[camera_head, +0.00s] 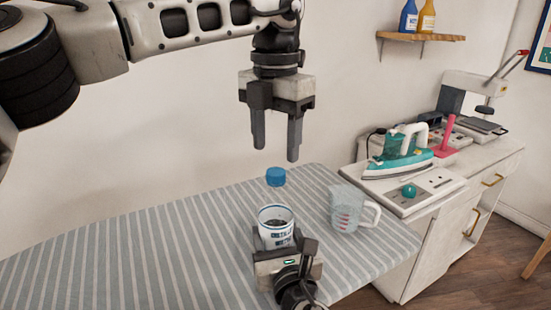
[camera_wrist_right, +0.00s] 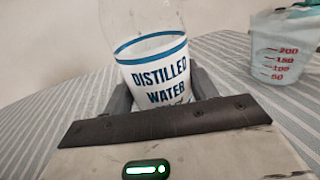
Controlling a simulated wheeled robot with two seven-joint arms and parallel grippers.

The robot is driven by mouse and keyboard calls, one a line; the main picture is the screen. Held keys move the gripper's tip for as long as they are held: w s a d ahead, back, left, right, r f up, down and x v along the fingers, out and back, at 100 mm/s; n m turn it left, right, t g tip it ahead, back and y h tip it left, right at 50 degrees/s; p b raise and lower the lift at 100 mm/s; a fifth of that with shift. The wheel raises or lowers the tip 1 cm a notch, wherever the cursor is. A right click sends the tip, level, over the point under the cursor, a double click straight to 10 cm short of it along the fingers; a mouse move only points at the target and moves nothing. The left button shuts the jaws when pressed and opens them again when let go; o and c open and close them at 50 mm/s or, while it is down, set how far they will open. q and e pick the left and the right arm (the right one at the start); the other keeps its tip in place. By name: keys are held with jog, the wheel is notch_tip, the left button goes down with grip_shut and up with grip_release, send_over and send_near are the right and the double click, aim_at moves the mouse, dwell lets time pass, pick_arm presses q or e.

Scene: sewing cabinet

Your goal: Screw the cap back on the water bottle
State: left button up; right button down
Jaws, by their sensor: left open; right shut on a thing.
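The water bottle (camera_head: 277,239) stands on the striped board, with a white "DISTILLED WATER" label and a clear upper part. Its label also shows in the right wrist view (camera_wrist_right: 160,78), where its top is out of frame. The blue cap (camera_head: 276,176) appears directly above the label in the head view, in line with the bottle's top; I cannot tell how it sits on the neck. My right gripper (camera_head: 285,246) is shut on the bottle's lower body. My left gripper (camera_head: 275,150) is open and empty, pointing down above the cap and apart from it.
A clear measuring cup (camera_head: 348,210) stands right of the bottle on the striped ironing board (camera_head: 130,260). A teal iron (camera_head: 400,160) and a sewing machine (camera_head: 475,100) are on the white cabinet at right. The board's left part is clear.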

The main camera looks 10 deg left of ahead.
pick_arm(q)
notch_tip(320, 180, up, 8)
jog(key=shift+f, duration=0.25)
pick_arm(e)
jog(key=shift+c, duration=1.9)
grip_release()
pick_arm(q)
jog(key=shift+f+b, duration=0.3)
pick_arm(e)
jog(key=v, duration=1.6)
jog(key=shift+f, duration=0.1)
